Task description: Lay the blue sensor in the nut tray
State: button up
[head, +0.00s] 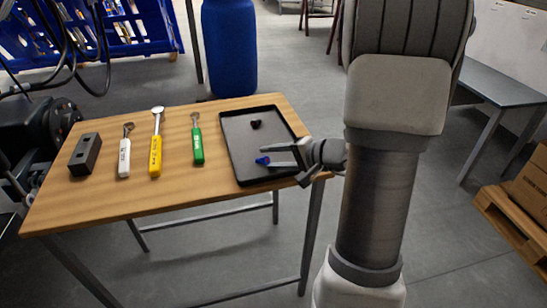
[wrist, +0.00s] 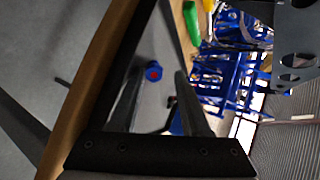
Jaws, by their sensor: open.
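The blue sensor (head: 262,160) is in the black nut tray (head: 228,158), near its front right part, and appears to lie on the tray floor. In the wrist view the sensor (wrist: 153,73) shows a red centre and sits between my fingertips, with gaps on both sides. My gripper (head: 270,157) reaches in over the tray's right edge. It is open, with its fingers either side of the sensor and not closed on it. The exact height of the fingers above the tray is hard to tell.
A small dark nut (head: 256,124) lies further back in the tray. Left of the tray on the wooden table (head: 140,202) are a green-handled tool (head: 197,146), a yellow one (head: 156,152), a white one (head: 124,156) and a dark block (head: 85,154). A blue barrel (head: 229,48) stands behind.

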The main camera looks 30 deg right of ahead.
jog(key=shift+s+f, duration=0.2)
jog(key=p+v, duration=0.3)
jog(key=v, duration=1.4)
jog(key=shift+r+p, duration=0.25)
jog(key=shift+p, duration=0.05)
